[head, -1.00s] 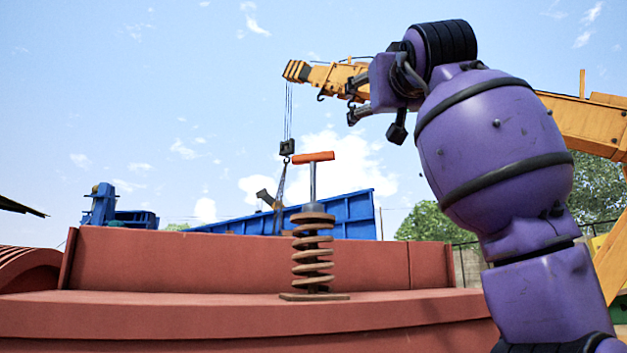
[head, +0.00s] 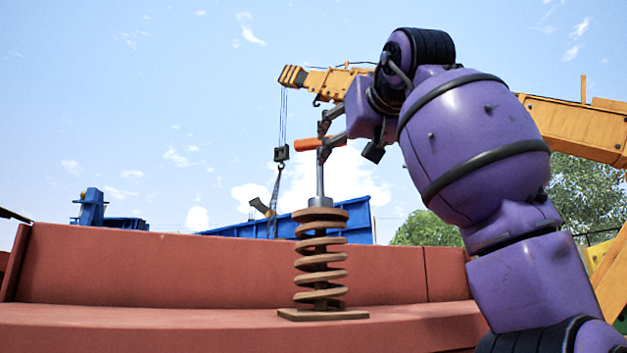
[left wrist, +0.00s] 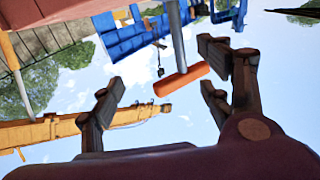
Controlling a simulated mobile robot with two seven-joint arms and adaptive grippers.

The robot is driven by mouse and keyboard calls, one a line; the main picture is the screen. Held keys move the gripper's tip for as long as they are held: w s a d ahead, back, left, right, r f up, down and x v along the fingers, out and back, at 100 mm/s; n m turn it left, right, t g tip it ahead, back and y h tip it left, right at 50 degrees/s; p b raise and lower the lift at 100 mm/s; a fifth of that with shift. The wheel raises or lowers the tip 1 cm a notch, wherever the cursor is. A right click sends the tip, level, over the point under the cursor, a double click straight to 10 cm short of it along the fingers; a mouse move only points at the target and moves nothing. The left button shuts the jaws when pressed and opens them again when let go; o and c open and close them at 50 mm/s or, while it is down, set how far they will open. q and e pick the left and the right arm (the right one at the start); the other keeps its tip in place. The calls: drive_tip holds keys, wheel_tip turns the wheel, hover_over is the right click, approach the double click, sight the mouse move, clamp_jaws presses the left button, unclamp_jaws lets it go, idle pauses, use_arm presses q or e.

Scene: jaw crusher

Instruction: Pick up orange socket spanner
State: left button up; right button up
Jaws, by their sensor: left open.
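The orange socket spanner has an orange crossbar handle (head: 308,144) on a grey upright shaft (head: 320,180). It stands upright on top of a rusty coil spring (head: 320,262). My left gripper (head: 324,138) is open at handle height, with its fingers around the right part of the crossbar in the head view. In the left wrist view the handle (left wrist: 182,81) lies in the gap of the open gripper (left wrist: 160,78), nearer the right-hand fingers. Whether any finger touches it I cannot tell. My right gripper is not in view.
The spring stands on a red machine ledge (head: 200,325) with a raised red wall (head: 150,265) behind it. A blue machine body (head: 358,220) and a yellow crane boom (head: 575,125) are farther back. The space left of the spanner is clear.

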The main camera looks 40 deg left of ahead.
sight(320, 174)
use_arm(q)
drive_tip(key=s+x, duration=0.1)
drive_tip(key=x, duration=0.6)
drive_tip(key=shift+a+r+p, duration=0.25)
drive_tip(key=shift+a+p, duration=0.1)
drive_tip(key=shift+p, duration=0.05)
drive_tip(key=shift+w+d, duration=0.1)
drive_tip(key=shift+w, duration=0.1)
drive_tip(key=shift+c, duration=1)
drive_tip(key=shift+s, duration=0.1)
clamp_jaws()
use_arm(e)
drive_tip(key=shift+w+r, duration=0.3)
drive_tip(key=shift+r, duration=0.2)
